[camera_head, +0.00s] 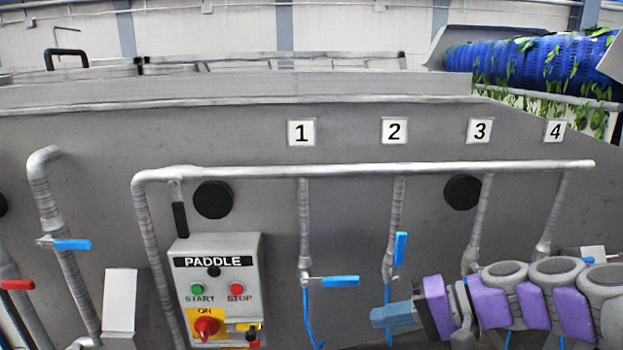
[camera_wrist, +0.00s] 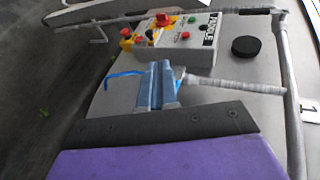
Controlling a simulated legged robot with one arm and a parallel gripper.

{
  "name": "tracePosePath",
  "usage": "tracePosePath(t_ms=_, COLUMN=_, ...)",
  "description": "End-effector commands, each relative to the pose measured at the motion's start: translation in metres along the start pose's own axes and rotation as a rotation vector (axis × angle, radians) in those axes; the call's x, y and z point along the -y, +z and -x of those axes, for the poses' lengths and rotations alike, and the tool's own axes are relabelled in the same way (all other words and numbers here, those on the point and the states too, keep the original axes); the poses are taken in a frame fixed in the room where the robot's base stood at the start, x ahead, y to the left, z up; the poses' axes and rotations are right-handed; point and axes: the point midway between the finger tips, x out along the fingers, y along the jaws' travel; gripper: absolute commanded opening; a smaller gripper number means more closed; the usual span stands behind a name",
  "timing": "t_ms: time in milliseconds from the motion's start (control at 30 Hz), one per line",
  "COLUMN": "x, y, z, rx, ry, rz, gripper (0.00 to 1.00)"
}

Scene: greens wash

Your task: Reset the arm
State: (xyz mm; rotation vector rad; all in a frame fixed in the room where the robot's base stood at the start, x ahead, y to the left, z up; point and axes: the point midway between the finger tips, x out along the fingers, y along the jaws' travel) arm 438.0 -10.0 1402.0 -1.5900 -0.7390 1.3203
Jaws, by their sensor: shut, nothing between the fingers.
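My arm (camera_head: 545,300), with purple and grey links, reaches in from the right of the head view, in front of the pipes under labels 3 and 4. My gripper (camera_head: 378,317) points left, just below the valve under label 2. Its blue-grey fingers are together and empty. In the wrist view the closed gripper (camera_wrist: 153,68) points toward the control panel and holds nothing. A blue valve handle shows beside and behind the fingers there. My arm hides the lower part of pipes 3 and 4.
The PADDLE control box (camera_head: 219,290) is left of my gripper. Valve handle 1 (camera_head: 340,281) lies sideways; valve handle 2 (camera_head: 400,248) stands upright, close above my gripper. A horizontal pipe (camera_head: 380,169) crosses the steel tank wall (camera_head: 100,140). A blue drum (camera_head: 530,62) with leaves is at back right.

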Motion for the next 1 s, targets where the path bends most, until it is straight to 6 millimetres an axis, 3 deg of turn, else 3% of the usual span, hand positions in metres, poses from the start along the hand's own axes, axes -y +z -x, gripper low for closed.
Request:
tracePosePath(t_ms=33, x=-0.009, y=0.029, z=-0.027, rx=0.065, ry=0.078, rz=0.024, gripper=0.0)
tracePosePath(t_ms=200, x=-0.051, y=0.108, z=-0.068, rx=0.219, ry=0.352, rz=0.075, gripper=0.0)
tracePosePath(t_ms=333, x=-0.098, y=0.16, z=-0.074, rx=0.292, ry=0.569, rz=0.107, gripper=0.0)
tracePosePath(t_ms=500, x=-0.162, y=0.213, z=-0.058, rx=0.329, ry=0.846, rz=0.136, gripper=0.0)
tracePosePath(t_ms=600, x=-0.192, y=0.235, z=-0.046, rx=0.327, ry=0.979, rz=0.143, gripper=0.0)
tracePosePath(t_ms=733, x=-0.215, y=0.252, z=-0.033, rx=0.316, ry=1.091, rz=0.146, gripper=0.0)
tracePosePath(t_ms=1000, x=-0.225, y=0.258, z=-0.023, rx=0.306, ry=1.145, rz=0.144, gripper=0.0)
